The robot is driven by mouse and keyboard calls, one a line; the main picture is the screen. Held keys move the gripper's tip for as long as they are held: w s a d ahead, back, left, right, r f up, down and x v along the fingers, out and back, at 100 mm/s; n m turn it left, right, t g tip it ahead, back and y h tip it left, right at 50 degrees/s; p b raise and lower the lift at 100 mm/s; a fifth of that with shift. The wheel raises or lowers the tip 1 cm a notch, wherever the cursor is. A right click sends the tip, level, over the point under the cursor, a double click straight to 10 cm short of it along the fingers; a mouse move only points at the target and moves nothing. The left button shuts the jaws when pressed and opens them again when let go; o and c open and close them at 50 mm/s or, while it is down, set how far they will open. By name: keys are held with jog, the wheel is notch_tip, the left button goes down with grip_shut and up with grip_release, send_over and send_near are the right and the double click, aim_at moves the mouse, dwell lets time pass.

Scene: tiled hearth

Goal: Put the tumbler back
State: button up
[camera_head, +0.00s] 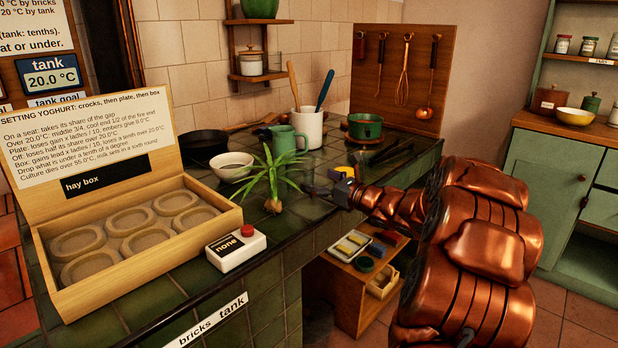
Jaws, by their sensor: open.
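My gripper (318,190) is at the end of the copper-coloured arm that comes in from the right. It is low over the dark green tiled counter (215,290), just right of the spider plant (270,183). Its dark fingers point left and are small in this view; I see nothing clearly held between them. I cannot make out a tumbler for certain. A green mug (284,140) stands behind the plant, beside a white utensil crock (309,128). My arm hides part of the counter's right side and the floor.
The open hay box (215,222) with empty seats fills the left. A white box with a red button (236,250) sits at the front edge. A white bowl (232,167), black pan (205,142) and green pot (365,127) stand behind. A low wooden shelf (345,290) is below.

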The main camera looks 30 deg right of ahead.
jog(key=shift+v, duration=2.7)
